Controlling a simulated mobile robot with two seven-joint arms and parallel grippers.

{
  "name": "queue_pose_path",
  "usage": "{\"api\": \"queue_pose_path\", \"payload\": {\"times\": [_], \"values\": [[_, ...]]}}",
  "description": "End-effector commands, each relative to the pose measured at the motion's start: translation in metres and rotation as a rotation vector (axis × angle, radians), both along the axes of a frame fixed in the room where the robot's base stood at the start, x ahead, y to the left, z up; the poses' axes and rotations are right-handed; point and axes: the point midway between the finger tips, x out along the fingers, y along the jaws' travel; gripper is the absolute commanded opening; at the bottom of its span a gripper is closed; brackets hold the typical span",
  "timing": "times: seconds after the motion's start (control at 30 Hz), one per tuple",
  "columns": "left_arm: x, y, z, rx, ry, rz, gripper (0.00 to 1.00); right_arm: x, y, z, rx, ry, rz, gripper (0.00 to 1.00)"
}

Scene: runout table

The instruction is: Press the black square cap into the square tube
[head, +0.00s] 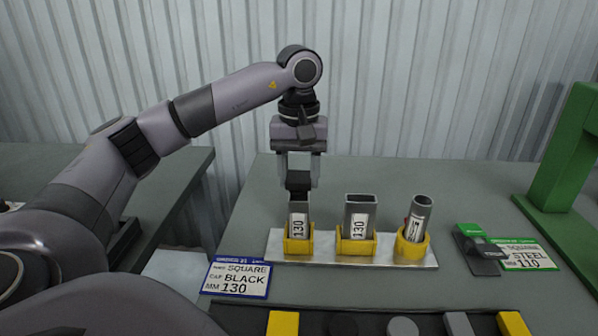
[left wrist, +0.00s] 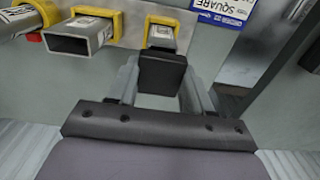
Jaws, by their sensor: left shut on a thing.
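The black square cap (head: 298,183) is between the fingers of my left gripper (head: 299,171), which is shut on it. In the left wrist view the cap (left wrist: 162,72) also shows between the two fingertips (left wrist: 160,84). The square tube (head: 298,222), labelled 130, stands upright in the left yellow holder (head: 298,246). The cap is right over the tube's top end and hides its opening. I cannot tell whether the cap touches the tube. In the left wrist view the tube (left wrist: 161,36) shows just beyond the cap. My right gripper is not in view.
A wider rectangular tube (head: 360,218) and a round tube (head: 419,220) stand in holders on the same pale plate (head: 330,260). A card (head: 238,278) reads square, black, 130. Another card (head: 526,256) reads steel, 110. A green frame (head: 560,160) is at right; a dark tray (head: 370,322) is in front.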

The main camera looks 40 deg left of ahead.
Motion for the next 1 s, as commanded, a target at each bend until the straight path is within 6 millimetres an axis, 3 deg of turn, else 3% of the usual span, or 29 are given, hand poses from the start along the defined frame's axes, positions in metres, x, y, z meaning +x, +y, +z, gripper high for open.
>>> {"api": "queue_pose_path", "payload": {"times": [1.0], "values": [[0.0,0.0,-0.009,0.0,0.0,0.001,0.21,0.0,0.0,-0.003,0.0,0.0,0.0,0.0]]}}
